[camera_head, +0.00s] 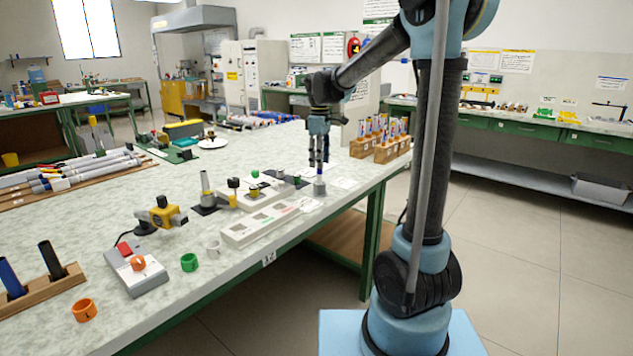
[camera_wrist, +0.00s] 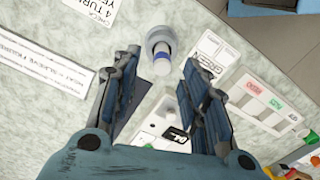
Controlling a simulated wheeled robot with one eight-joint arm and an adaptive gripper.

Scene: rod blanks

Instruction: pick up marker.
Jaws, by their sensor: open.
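A short upright cylinder (camera_head: 319,187), grey with a bluish top, stands on the bench near its front edge and looks like the marker. In the wrist view the marker (camera_wrist: 161,62) shows a white body with a blue band, standing on a round grey base. My gripper (camera_head: 319,163) points down right above it. In the wrist view my gripper (camera_wrist: 161,62) is open, with one finger on each side of the marker. Whether the fingertips reach down to its height I cannot tell. Nothing is held.
A pale tray with compartments (camera_head: 245,236) lies left of the marker. Wooden blocks with several upright coloured pens (camera_head: 388,148) stand to the right. Printed labels (camera_wrist: 45,65) lie flat on the bench.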

